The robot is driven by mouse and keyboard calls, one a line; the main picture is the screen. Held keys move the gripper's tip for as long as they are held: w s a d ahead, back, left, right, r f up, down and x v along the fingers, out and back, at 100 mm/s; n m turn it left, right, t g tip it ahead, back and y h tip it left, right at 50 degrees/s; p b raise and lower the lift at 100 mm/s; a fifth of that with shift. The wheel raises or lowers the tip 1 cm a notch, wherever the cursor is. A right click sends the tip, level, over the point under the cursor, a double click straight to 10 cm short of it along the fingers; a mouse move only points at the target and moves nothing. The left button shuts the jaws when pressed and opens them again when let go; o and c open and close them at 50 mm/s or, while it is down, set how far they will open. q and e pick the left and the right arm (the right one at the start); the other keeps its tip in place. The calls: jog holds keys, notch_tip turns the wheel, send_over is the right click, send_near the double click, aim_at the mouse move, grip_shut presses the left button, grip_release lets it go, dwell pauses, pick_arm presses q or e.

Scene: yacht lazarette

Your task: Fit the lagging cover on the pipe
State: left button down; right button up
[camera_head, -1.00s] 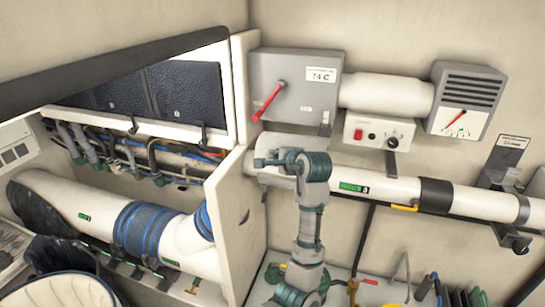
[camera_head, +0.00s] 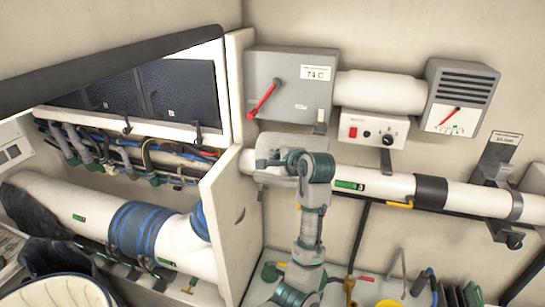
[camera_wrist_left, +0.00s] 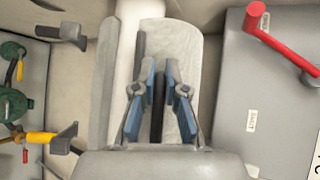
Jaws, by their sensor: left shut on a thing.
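The white pipe (camera_head: 395,186) runs along the back wall, with a green label and a dark band on it. My left gripper (camera_head: 268,163) is at its left end, by the white panel edge. It is shut on the lagging cover (camera_head: 284,170), a pale grey-white shell lying against the pipe there. In the left wrist view the blue-padded fingers (camera_wrist_left: 160,92) close on a dark strip on the textured pale cover (camera_wrist_left: 180,55). My wrist hides part of the cover, so I cannot tell how fully it sits around the pipe. My right gripper is out of view.
Above the pipe are a grey box (camera_head: 290,92) with a red lever and a switch box (camera_head: 372,130) with a red button. A clamp bracket (camera_head: 495,165) holds the pipe at right. A white upright panel (camera_head: 232,215) stands close left of my gripper.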

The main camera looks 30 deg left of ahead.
pick_arm(q)
jog(key=shift+d+r, duration=0.1)
jog(key=shift+d, duration=0.1)
jog(key=shift+a, duration=0.3)
jog(key=shift+a+f, duration=0.2)
jog(key=shift+d+r, duration=0.1)
jog(key=shift+d, duration=0.8)
jog(key=shift+a, duration=0.15)
jog(key=shift+a+f, duration=0.6)
jog(key=shift+d+f, duration=0.1)
jog(key=shift+f, duration=0.05)
jog(key=shift+d+f+b, duration=0.2)
jog(key=shift+d+b, duration=0.1)
jog(key=shift+d, duration=0.1)
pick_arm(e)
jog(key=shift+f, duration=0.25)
